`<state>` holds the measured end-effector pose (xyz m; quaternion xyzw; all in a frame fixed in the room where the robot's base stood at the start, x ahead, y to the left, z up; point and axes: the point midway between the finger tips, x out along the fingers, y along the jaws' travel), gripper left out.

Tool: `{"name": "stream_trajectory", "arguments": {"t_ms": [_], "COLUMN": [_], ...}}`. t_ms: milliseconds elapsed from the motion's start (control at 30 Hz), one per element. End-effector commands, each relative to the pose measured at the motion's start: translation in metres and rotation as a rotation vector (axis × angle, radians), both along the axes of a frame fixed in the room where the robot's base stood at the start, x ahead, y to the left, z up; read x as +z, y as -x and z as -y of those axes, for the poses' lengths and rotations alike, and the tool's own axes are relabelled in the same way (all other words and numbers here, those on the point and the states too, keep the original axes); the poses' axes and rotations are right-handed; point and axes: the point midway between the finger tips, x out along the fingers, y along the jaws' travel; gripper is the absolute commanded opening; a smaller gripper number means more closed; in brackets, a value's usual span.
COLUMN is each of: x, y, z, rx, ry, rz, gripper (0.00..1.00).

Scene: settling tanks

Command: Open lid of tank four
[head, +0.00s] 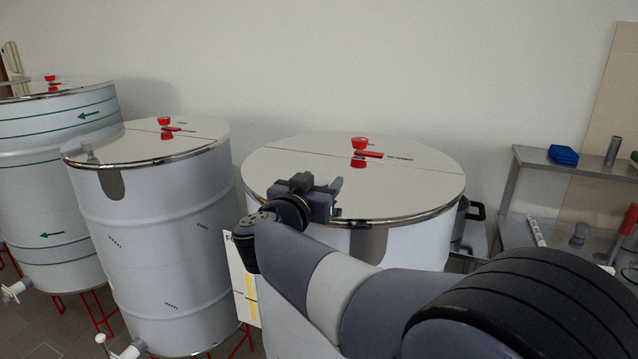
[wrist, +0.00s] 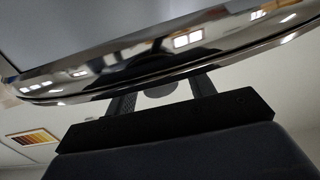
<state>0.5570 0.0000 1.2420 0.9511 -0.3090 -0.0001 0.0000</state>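The large white tank (head: 415,245) in the middle of the head view has a closed, flat, shiny lid (head: 300,160) with a red knob (head: 359,145) and a red lever on top. A grey tab (head: 368,242) hangs at its front rim, partly behind my arm. A sign (head: 243,285) on its side is mostly hidden; I cannot read the tank's number. My gripper (head: 334,196) is at the lid's front edge. In the wrist view, my gripper (wrist: 160,95) has its two fingers apart, with the shiny lid rim (wrist: 150,70) across their tips. I cannot tell whether they touch.
Two more closed tanks stand at the left: a plain one (head: 165,240) and one with green bands (head: 55,180). A metal bench (head: 570,168) with a blue item (head: 563,155) and small objects stands at the right. A plain wall is behind.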

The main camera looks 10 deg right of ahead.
Motion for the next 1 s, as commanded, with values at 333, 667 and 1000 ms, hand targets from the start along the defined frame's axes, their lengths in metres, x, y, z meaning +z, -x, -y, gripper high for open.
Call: {"name": "stream_trajectory", "arguments": {"t_ms": [333, 667, 1000], "x": [0.0001, 0.0001, 0.0076], "y": [0.0002, 0.0003, 0.0003], "z": [-0.0002, -0.0002, -0.0030], "rx": [0.000, 0.000, 0.001], "ry": [0.000, 0.000, -0.008], "rz": [0.000, 0.000, -0.013], "gripper": [0.23, 0.00, 0.00]}}
